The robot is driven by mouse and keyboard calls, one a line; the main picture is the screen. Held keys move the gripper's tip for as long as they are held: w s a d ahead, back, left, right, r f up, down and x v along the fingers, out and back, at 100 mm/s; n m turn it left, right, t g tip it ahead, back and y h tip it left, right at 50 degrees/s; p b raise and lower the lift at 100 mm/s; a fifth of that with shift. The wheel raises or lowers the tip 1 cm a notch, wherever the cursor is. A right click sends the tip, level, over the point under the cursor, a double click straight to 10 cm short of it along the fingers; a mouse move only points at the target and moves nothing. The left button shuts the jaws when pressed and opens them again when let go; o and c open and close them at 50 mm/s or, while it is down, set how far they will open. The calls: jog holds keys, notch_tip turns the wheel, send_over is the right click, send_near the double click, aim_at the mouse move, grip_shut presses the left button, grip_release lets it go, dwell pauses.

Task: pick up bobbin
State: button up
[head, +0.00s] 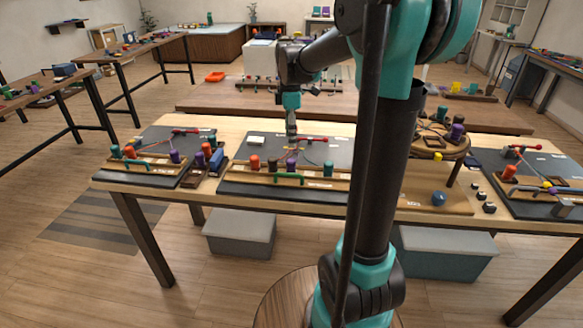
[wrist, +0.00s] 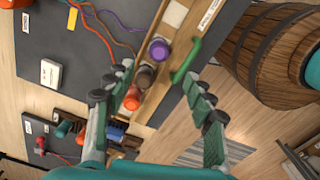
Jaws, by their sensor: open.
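In the head view the orange (head: 254,162), brown (head: 272,163) and purple (head: 290,165) ones sit near the board's front edge. Coloured cords (wrist: 105,30) run over the board behind them. My gripper (wrist: 158,76) is open and empty, its fingers spread with the bobbins showing between them. In the head view my gripper (head: 291,128) hangs above the board, behind the bobbin row.
A green handle (wrist: 185,60) lies along the front of the strip, close to the bobbins. A white block (head: 256,141) sits at the board's back left. A rack of bobbins (head: 210,158) stands left of the board. A round wooden stand (head: 440,147) is on the right.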

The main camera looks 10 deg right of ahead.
aim_at(291, 160)
notch_tip(291, 160, down, 11)
jog(key=shift+w+d+r, duration=0.1)
jog(key=shift+w+d, duration=0.05)
dwell(0.4)
jog(key=shift+c, duration=0.3)
grip_shut()
